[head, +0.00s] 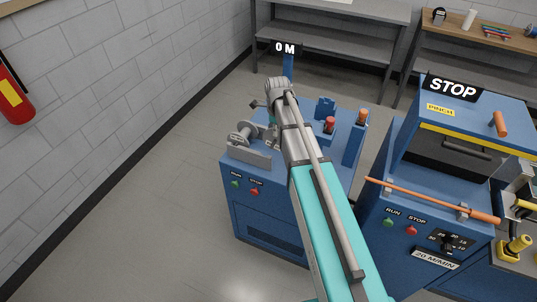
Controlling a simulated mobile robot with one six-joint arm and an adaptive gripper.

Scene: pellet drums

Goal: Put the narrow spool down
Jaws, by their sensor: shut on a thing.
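My arm (335,225) reaches from the bottom of the head view up over a blue machine (250,215) with a "0 M" sign. My wrist (278,90) is at its far end, above the back of the machine top. The gripper's fingers are hidden behind my arm and wrist, so I cannot see them or anything between them. A grey round part (244,131) stands at the left of the machine top, by a grey plate (247,153). I cannot tell whether it is a spool or a fitting. No narrow spool shows clearly.
A red knob (329,124) and an orange-topped post (360,130) stand right of my arm. A second blue machine (450,160), marked STOP and PINCH, has an orange rod (420,197) across its front. A grey bench (350,55) stands behind. The floor (160,190) at left is clear.

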